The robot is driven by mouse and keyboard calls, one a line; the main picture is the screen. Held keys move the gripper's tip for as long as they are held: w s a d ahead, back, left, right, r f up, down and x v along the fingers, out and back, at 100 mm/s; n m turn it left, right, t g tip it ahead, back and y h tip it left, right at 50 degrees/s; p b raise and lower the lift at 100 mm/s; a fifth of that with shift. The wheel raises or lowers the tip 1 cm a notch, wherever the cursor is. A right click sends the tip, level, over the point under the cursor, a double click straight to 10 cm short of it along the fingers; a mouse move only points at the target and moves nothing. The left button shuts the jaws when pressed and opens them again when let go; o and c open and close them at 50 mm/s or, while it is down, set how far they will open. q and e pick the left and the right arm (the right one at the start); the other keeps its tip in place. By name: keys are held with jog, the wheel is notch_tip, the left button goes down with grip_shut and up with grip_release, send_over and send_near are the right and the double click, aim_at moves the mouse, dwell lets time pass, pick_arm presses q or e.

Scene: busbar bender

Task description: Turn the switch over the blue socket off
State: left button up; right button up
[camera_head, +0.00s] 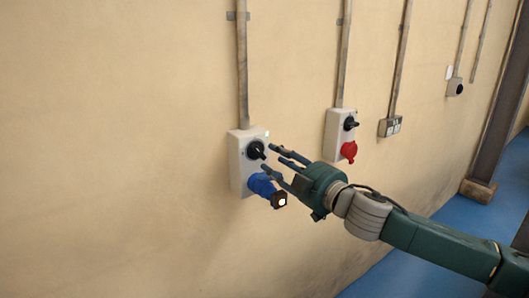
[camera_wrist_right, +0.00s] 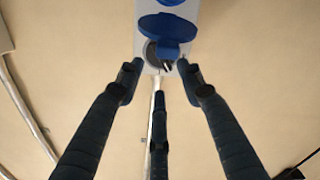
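The white switch box (camera_head: 238,161) is on the wall in the head view. A black rotary switch (camera_head: 257,150) is on its upper front, above the blue socket (camera_head: 262,185). My right gripper (camera_head: 270,157) is just right of the switch, its fingers spread and pointing at the box. In the right wrist view the box is at the top, with the blue socket's lid (camera_wrist_right: 168,27) and the dark switch (camera_wrist_right: 160,56). The open fingertips (camera_wrist_right: 160,72) are around the switch's sides in that picture; contact cannot be told. My left gripper is not in view.
A dark-ended piece (camera_head: 279,200) sticks out from the blue socket, below my fingers. A second box with a red socket (camera_head: 349,151) is to the right. Further right are a small outlet (camera_head: 390,127) and a pillar (camera_head: 497,105). The wall left of the box is bare.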

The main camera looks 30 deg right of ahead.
aim_at(261, 151)
jog(key=shift+w+r, duration=0.25)
jog(key=shift+w, duration=0.15)
jog(key=shift+w+p, duration=0.8)
jog(key=shift+w, duration=0.05)
jog(key=shift+w+a+f+p, duration=0.15)
jog(key=shift+w+p, duration=0.55)
jog(key=shift+w, duration=0.5)
jog(key=shift+w+a+f, duration=0.15)
jog(key=shift+w, duration=0.3)
grip_shut()
